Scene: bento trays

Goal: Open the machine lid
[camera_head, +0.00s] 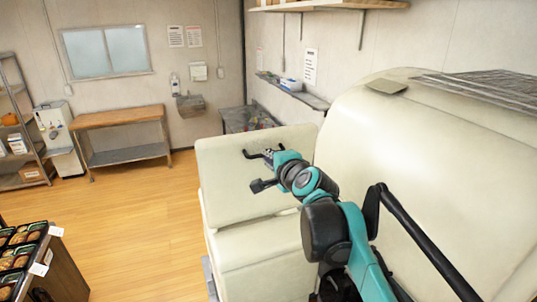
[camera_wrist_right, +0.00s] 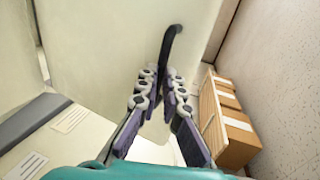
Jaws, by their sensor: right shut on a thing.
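The machine is large, cream and rounded, filling the right side of the head view. Its smaller left section has a cream lid panel (camera_head: 222,170) above a cream lower body (camera_head: 265,262). A black handle (camera_head: 248,154) sits on the panel, and it also shows in the right wrist view (camera_wrist_right: 172,42). My right gripper (camera_head: 268,161) is at the panel, shut on the handle; its fingers (camera_wrist_right: 165,88) are on both sides of the handle's lower end in the wrist view. How far the lid stands open I cannot tell. My left gripper is out of view.
A thick black bar (camera_head: 425,245) curves along the machine's larger right section, near my arm. A wire rack (camera_head: 485,88) lies on top. Cardboard boxes (camera_wrist_right: 238,140) stand to the right in the wrist view. Food trays (camera_head: 18,252) are at lower left. The wooden floor (camera_head: 140,215) is clear.

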